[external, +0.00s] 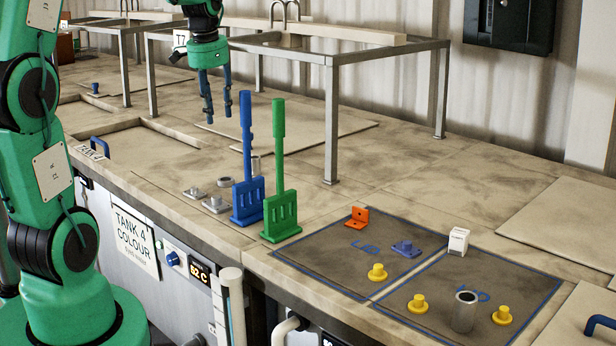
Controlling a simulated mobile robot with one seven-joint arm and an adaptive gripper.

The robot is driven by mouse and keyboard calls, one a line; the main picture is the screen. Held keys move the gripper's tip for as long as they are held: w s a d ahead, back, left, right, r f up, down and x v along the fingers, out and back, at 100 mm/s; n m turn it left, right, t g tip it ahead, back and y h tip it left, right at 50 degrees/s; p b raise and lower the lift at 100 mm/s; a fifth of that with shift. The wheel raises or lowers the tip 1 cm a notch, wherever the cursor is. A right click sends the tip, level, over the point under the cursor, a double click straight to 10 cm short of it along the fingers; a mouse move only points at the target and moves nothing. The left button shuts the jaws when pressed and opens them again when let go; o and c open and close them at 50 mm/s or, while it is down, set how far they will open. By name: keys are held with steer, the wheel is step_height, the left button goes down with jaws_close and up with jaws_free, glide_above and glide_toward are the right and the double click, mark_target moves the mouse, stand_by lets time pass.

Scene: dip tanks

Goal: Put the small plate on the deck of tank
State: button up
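My gripper (219,119) hangs fingers down above the deck, left of the blue and green tools. Its two blue fingers are apart and nothing shows between them. Two small grey plates with a knob on top, one (194,193) and another (215,205), lie on the deck at the front edge, below and apart from my gripper. I cannot tell which one is the small plate. The tank deck (150,165) is a stained beige worktop above the "TANK 4 COLOUR" front panel (134,243).
A blue upright tool (248,198) and a green one (281,212) stand beside the plates. Metal frames (332,125) rise behind.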

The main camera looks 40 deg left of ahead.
steer(key=s+d+r+t, duration=0.2)
steer(key=s+d+r, duration=0.1)
steer(key=s+d, duration=0.9)
steer(key=s+d+r+n+t, duration=0.1)
steer(key=s+d+r, duration=0.1)
steer(key=s+d, duration=1)
steer(key=shift+s+r+n+t+h, duration=0.2)
steer(key=shift+r+n+t+h, duration=0.1)
steer(key=shift+r+t+h, duration=0.1)
step_height(320, 180, down, 12)
steer(key=b, duration=1.2)
steer(key=shift+f, duration=0.2)
